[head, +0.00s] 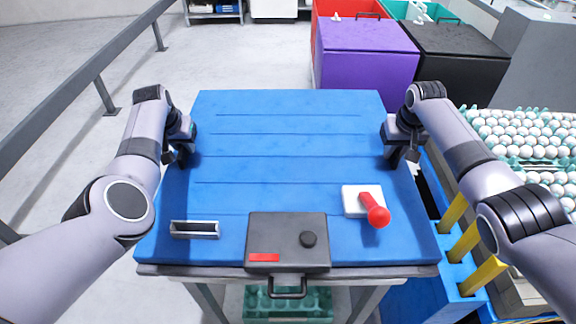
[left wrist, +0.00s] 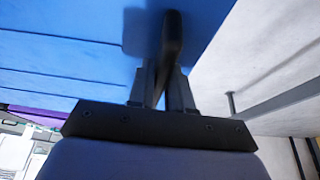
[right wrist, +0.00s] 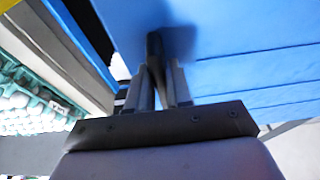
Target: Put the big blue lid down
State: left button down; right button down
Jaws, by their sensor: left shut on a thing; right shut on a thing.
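The big blue lid (head: 285,145) is a wide, grooved blue panel in front of me in the head view. It also fills the upper left of the left wrist view (left wrist: 60,60) and the upper right of the right wrist view (right wrist: 250,80). My left gripper (head: 177,154) is shut on a dark handle (left wrist: 172,40) at its left side. My right gripper (head: 402,155) is shut on a dark handle (right wrist: 154,48) at its right side. The fingers partly hide both handles. I cannot tell whether the lid touches what is beneath it.
A dark box (head: 288,228) with a red stripe, a red knob on a white base (head: 376,208) and a small metal-framed piece (head: 195,229) are at the near side. Trays of white eggs (head: 525,130) stand at right. Purple (head: 365,50) and black (head: 460,55) bins stand behind. A railing (head: 85,75) runs left.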

pick_arm(q)
jog(key=shift+w, duration=0.1)
pick_arm(e)
jog(key=shift+w, duration=0.1)
pick_arm(q)
jog(key=c, duration=1)
grip_release()
jog(key=shift+f, duration=0.1)
jog(key=shift+c, duration=0.2)
pick_arm(e)
jog(key=c, duration=1)
grip_release()
jog(key=shift+f, duration=0.1)
jog(key=shift+c, duration=0.2)
pick_arm(q)
jog(key=v, duration=1.2)
jog(key=shift+s, duration=0.2)
pick_arm(e)
jog(key=v, duration=1.2)
pick_arm(q)
jog(key=shift+s, duration=0.1)
pick_arm(e)
jog(key=shift+s, duration=0.3)
